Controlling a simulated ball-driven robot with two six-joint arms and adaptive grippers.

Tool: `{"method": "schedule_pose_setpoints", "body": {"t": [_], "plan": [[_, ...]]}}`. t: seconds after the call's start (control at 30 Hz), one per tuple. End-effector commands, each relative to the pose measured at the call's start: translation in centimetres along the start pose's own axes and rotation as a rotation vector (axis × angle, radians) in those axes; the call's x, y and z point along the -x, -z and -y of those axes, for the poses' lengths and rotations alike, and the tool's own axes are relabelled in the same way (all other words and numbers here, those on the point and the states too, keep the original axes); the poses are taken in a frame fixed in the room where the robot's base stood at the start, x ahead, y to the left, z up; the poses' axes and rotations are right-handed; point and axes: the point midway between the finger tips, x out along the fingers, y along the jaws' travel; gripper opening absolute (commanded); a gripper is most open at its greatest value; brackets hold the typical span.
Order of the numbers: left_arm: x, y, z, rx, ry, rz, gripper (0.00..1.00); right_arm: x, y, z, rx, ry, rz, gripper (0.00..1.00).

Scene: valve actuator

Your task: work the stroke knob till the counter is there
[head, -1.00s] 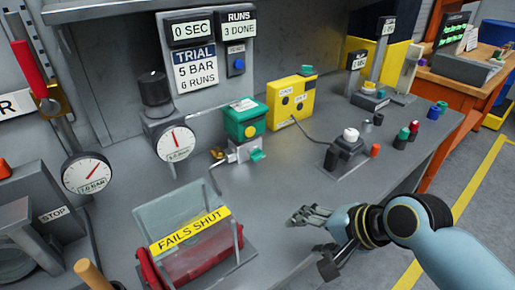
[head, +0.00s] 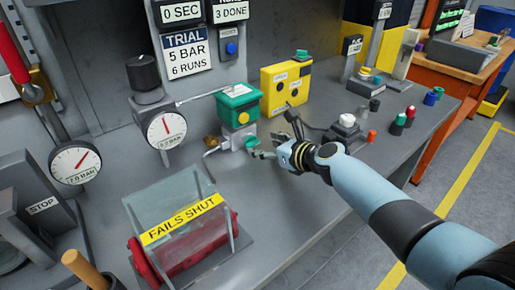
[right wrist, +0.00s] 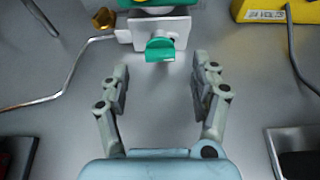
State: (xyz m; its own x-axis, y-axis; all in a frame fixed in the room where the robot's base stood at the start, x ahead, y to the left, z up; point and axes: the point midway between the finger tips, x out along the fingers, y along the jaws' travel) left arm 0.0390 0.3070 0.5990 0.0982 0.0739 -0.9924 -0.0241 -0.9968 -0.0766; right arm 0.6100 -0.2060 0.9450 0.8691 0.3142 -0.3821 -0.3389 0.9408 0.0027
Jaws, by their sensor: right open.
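A teal knob (head: 251,142) sits on the grey metal block (head: 236,138) below a green box (head: 238,103). It also shows in the right wrist view (right wrist: 160,48), straight ahead of my right gripper. My right gripper (right wrist: 160,70) is open and empty, its two fingers apart, just short of the knob and not visibly touching it. In the head view my right gripper (head: 262,152) is right beside the knob. The counter (head: 233,10) reads 3 DONE. The trial card (head: 187,51) reads 5 BAR, 6 RUNS. My left gripper is not in view.
A clear guard marked FAILS SHUT (head: 180,220) stands at the front of the bench. A yellow box (head: 287,84) is behind my right gripper, with a cable. A dial gauge (head: 166,130) and a brass fitting (head: 210,142) stand left of the knob.

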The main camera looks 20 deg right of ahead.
Motion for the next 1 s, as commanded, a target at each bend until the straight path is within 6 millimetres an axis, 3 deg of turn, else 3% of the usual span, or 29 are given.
{"method": "schedule_pose_setpoints", "body": {"t": [0.1,0.23,0.6,1.0], "plan": [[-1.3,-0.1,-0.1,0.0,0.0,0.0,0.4,-2.3,0.3,-0.1,0.001,-0.001,0.0,0.63],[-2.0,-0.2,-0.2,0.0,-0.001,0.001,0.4,-3.7,0.2,0.0,0.001,-0.001,0.0,0.63],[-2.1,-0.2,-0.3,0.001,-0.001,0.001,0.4,-4.3,0.0,0.0,0.004,-0.001,-0.001,0.63],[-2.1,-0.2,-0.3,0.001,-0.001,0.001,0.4,-4.3,0.0,0.0,0.004,-0.001,-0.001,0.12]]}}
